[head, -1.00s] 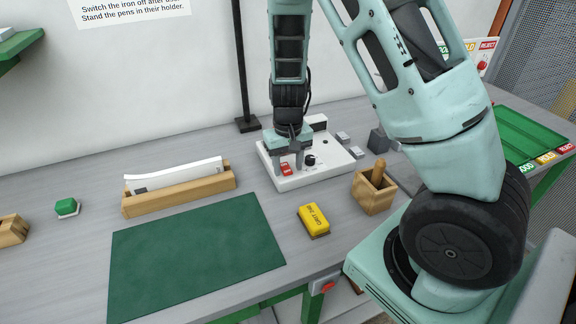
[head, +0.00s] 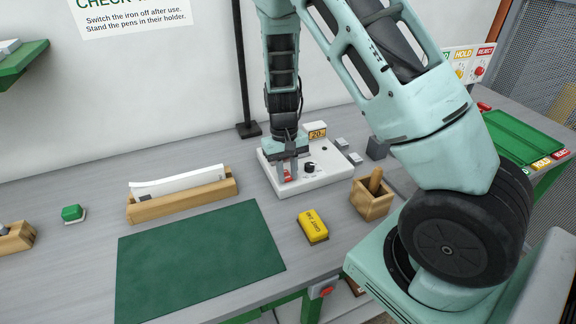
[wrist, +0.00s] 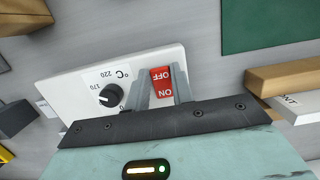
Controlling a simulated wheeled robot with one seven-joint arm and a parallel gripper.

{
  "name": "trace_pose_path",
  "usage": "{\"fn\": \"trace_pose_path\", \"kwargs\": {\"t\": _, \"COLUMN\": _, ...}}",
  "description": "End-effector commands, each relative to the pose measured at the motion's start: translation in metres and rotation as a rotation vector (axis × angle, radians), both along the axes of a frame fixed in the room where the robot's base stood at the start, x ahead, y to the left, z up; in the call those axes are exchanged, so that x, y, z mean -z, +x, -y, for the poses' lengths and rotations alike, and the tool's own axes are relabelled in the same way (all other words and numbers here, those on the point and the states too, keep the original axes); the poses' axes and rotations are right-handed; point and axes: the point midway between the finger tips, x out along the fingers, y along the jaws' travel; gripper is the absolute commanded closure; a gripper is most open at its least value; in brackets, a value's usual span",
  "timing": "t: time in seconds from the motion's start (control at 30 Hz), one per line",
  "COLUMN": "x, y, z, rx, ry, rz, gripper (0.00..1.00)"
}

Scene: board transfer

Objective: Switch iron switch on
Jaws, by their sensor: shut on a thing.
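The white iron station (head: 325,165) stands on the bench against my gripper; the wrist view shows its panel (wrist: 75,90) with a black temperature knob (wrist: 111,95). The red iron switch (wrist: 162,82), marked OFF and ON, sits on that panel; it also shows in the head view (head: 287,172). My gripper (head: 289,169) points down over the station. In the wrist view its fingers (wrist: 160,92) straddle the switch and are shut on it, partly hiding it.
A wooden holder (head: 367,204) stands right of the station, near small grey blocks (head: 376,147). A yellow grit block (head: 312,225) lies in front. A green mat (head: 200,260) lies front left, a wooden rack (head: 180,203) behind it. A dark post (head: 242,80) rises behind.

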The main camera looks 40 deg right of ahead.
Motion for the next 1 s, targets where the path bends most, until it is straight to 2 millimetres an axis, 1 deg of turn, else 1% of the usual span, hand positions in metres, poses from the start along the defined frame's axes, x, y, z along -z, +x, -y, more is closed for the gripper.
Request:
{"fn": "trace_pose_path", "kwargs": {"t": 0.03, "x": -0.0060, "y": 0.0029, "z": 0.0009, "rx": 0.000, "ry": 0.011, "rz": -0.037, "gripper": 0.99}}
{"fn": "trace_pose_path", "kwargs": {"t": 0.2, "x": -0.0036, "y": 0.0058, "z": 0.0014, "rx": 0.000, "ry": 0.038, "rz": -0.131, "gripper": 0.99}}
{"fn": "trace_pose_path", "kwargs": {"t": 0.57, "x": -0.0023, "y": 0.0064, "z": 0.0016, "rx": 0.000, "ry": 0.043, "rz": -0.153, "gripper": 0.99}}
{"fn": "trace_pose_path", "kwargs": {"t": 0.6, "x": -0.0023, "y": 0.0064, "z": 0.0016, "rx": 0.000, "ry": 0.043, "rz": -0.153, "gripper": 0.74}}
{"fn": "trace_pose_path", "kwargs": {"t": 0.67, "x": -0.0023, "y": 0.0063, "z": 0.0016, "rx": 0.000, "ry": 0.043, "rz": -0.153, "gripper": 0.57}}
{"fn": "trace_pose_path", "kwargs": {"t": 0.7, "x": -0.0023, "y": 0.0061, "z": 0.0017, "rx": 0.000, "ry": 0.043, "rz": -0.153, "gripper": 0.55}}
{"fn": "trace_pose_path", "kwargs": {"t": 1.0, "x": -0.0036, "y": 0.0066, "z": 0.0018, "rx": 0.000, "ry": 0.043, "rz": -0.153, "gripper": 0.55}}
